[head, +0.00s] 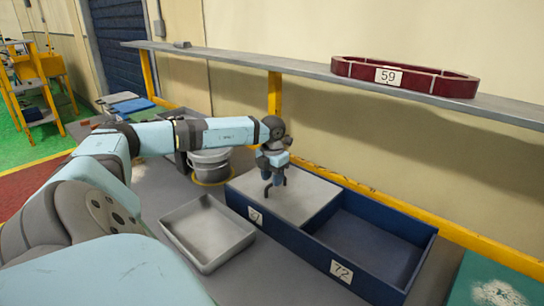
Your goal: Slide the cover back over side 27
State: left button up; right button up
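A long dark blue two-part box (300,243) stands on the grey table. A flat light grey cover (305,203) lies over its left part. The right part is uncovered and looks empty inside. The label (255,216) on the left part is too small to read surely. My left gripper (275,188) points down at the cover, near its back left area. Its two dark fingers are apart with nothing visible between them; whether they touch the cover is unclear. My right gripper is out of view.
An empty grey tray (207,262) lies left of the box. A shelf (235,57) runs along the wall above, bearing a dark red frame (350,68) labelled 59. A green mat (480,268) is at the right.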

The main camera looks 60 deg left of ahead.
pick_arm(q)
notch_tip(320, 180, up, 13)
dwell(0.3)
dwell(0.5)
